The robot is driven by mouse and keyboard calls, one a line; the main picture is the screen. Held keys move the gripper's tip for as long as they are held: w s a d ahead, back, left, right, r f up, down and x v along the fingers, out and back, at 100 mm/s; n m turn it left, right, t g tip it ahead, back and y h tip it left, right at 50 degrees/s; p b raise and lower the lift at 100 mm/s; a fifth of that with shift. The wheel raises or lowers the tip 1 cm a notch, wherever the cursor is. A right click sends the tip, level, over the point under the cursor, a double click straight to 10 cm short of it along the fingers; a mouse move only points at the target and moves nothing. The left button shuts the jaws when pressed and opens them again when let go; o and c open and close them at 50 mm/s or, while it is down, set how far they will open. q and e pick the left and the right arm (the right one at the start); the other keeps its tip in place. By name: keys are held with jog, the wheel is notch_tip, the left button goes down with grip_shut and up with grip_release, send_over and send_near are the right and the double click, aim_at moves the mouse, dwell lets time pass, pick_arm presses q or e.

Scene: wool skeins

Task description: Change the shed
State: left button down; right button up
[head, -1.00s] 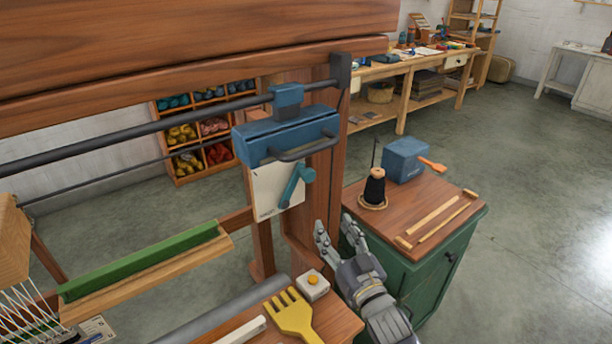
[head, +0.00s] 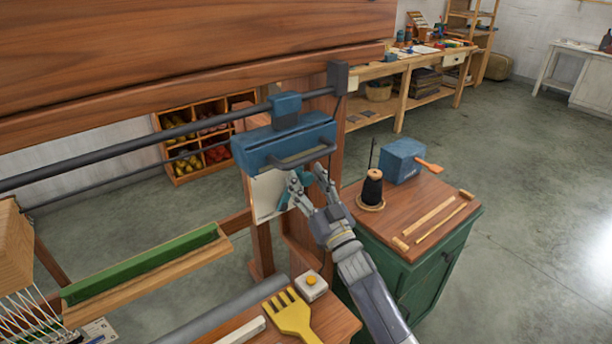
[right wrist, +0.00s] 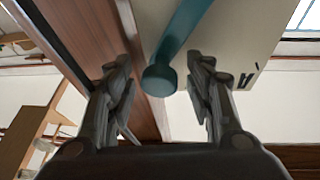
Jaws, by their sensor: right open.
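A blue box-shaped carriage (head: 285,141) with a dark bar handle hangs on the dark rail of the wooden loom frame. Below it is a pale plate (head: 267,196) with a teal lever (head: 284,199), partly hidden behind my right gripper. My right gripper (head: 310,178) is open at the lever, just under the carriage. In the right wrist view the teal lever (right wrist: 182,38) comes down from the top, its round end between the two open fingers (right wrist: 164,85). I cannot see the fingers touching it. My left gripper is not in view.
A green cabinet (head: 418,262) at right carries a black thread cone (head: 372,188), a blue box (head: 402,160) and wooden sticks. Open floor lies beyond.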

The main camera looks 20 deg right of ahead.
jog(key=shift+w+a+r, duration=0.1)
jog(key=shift+w, duration=0.2)
grip_shut()
jog(key=shift+s+a+r+n+g+y+b, duration=0.1)
jog(key=shift+s+a+n+g+y, duration=0.55)
jog(key=shift+a+n+y, duration=1.55)
jog(key=shift+s+a+n+g+y+b, duration=0.1)
jog(key=shift+s+a+n+g+y, duration=0.55)
jog(key=shift+n, duration=3.1)
jog(key=shift+s+a+r+n+g+y+b, duration=0.1)
jog(key=shift+s+a+n+g+y, duration=0.2)
jog(key=shift+a+n+g+y, duration=1.9)
jog(key=shift+d+n+t+h, duration=0.55)
jog(key=shift+n+t+h, duration=0.2)
jog(key=shift+t+h, duration=0.4)
